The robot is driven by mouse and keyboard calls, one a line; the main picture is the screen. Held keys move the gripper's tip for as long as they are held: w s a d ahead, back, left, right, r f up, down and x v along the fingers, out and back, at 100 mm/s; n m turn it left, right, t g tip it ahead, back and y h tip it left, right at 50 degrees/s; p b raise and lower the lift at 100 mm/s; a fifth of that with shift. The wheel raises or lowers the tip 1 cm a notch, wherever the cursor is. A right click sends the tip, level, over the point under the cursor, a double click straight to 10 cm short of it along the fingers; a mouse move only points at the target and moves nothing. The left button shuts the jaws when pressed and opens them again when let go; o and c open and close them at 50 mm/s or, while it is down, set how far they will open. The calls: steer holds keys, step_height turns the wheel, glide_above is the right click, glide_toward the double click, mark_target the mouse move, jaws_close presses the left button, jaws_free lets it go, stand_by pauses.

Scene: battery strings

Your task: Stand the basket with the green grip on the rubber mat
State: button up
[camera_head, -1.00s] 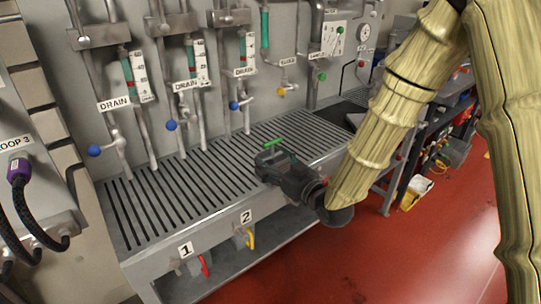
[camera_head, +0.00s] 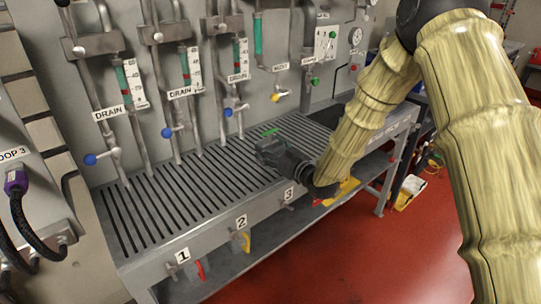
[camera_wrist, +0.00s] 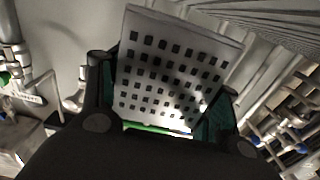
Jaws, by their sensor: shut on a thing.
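My gripper (camera_head: 268,146) is shut on the basket with the green grip, above the slatted bench. The green grip (camera_head: 269,132) shows as a short bar just beyond the fingers. In the wrist view the basket (camera_wrist: 170,70) is a pale metal panel with rows of square holes, between my two fingers. Its green grip (camera_wrist: 155,128) runs across below the panel. In the head view the basket body is hidden behind my gripper. A dark patch at the bench's far right end (camera_head: 322,103) may be the rubber mat; my gripper is to its left and nearer.
The slatted bench (camera_head: 150,225) has free room to the left of my gripper. Pipes with blue knobs (camera_head: 167,132) and a yellow knob (camera_head: 275,97) stand along the back wall. Numbered tags, such as 2 (camera_head: 241,221), line the front edge. Red floor (camera_head: 330,255) lies in front.

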steer(key=shift+f, duration=1.3)
steer(key=shift+f, duration=0.15)
steer(key=o, duration=1.1)
steer(key=shift+o, duration=0.2)
steer(key=shift+r, duration=0.2)
steer(key=b+v, duration=0.1)
steer(key=v, duration=1.1)
